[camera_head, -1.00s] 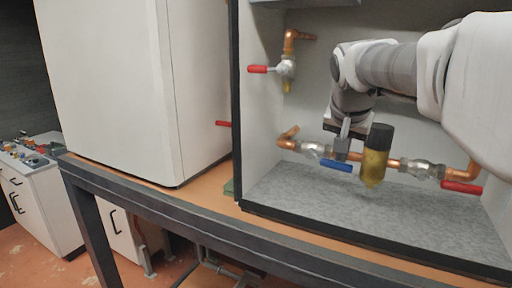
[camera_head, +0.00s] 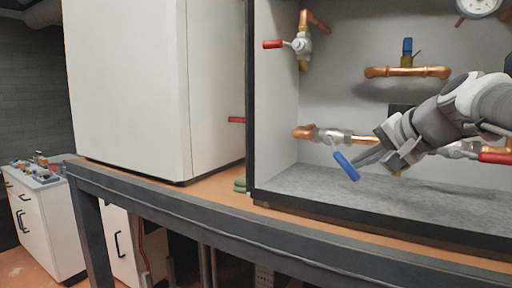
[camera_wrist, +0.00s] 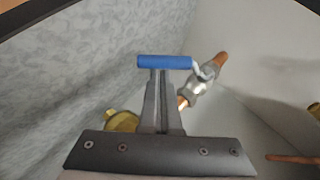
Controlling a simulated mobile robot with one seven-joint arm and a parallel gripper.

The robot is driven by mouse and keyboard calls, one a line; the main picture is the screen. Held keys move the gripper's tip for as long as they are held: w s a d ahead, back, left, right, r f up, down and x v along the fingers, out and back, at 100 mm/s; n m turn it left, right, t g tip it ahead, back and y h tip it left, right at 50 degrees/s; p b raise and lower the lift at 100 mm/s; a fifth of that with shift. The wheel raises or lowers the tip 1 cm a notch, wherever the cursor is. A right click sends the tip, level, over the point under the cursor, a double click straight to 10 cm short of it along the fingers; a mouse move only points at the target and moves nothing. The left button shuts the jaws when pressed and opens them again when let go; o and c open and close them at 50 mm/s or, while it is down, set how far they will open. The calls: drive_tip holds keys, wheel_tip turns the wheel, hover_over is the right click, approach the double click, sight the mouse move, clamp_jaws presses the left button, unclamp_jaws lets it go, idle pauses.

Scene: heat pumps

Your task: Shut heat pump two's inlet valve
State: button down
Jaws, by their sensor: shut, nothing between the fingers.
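A valve with a blue lever handle (camera_head: 346,166) sits on the lower copper pipe inside the open cabinet. Its silver body (camera_head: 333,137) is on the left part of the pipe. The handle points out from the pipe, toward the front and down to the right. My gripper (camera_head: 362,161) comes from the right, its shut fingers touching or nearly touching the handle's right side. In the wrist view, the fingertips (camera_wrist: 160,74) meet the blue handle (camera_wrist: 164,62) near its middle, with nothing between them. No label shows which heat pump this is.
Red-handled valves sit at the cabinet's upper left (camera_head: 273,44) and lower right (camera_head: 495,158). A blue-topped fitting (camera_head: 407,46) stands on the upper copper pipe. My gripper mostly hides the brass strainer (camera_wrist: 122,120). A white closed cabinet (camera_head: 130,90) stands at left.

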sight(353, 174)
drive_tip(key=f+b, duration=0.1)
drive_tip(key=b, duration=0.1)
drive_tip(key=f+t+y+b, duration=0.1)
drive_tip(key=b, duration=0.1)
drive_tip(key=a+f+m+t+b, duration=0.1)
drive_tip(key=b, duration=0.1)
drive_tip(key=shift+w+f+y, duration=0.1)
drive_tip(key=shift+w+y, duration=0.15)
drive_tip(key=shift+y, duration=0.15)
drive_tip(key=t+b, duration=0.1)
drive_tip(key=b, duration=0.1)
drive_tip(key=a+f+m+y+b, duration=0.1)
drive_tip(key=b, duration=0.2)
drive_tip(key=shift+w+a+t, duration=0.1)
drive_tip(key=shift+w+t, duration=0.25)
drive_tip(key=shift+t, duration=0.05)
drive_tip(key=shift+w+a+f+b, duration=0.3)
drive_tip(key=shift+w+a+b, duration=0.3)
drive_tip(key=shift+b, duration=0.5)
drive_tip(key=shift+a, duration=0.2)
drive_tip(key=shift+s, duration=0.1)
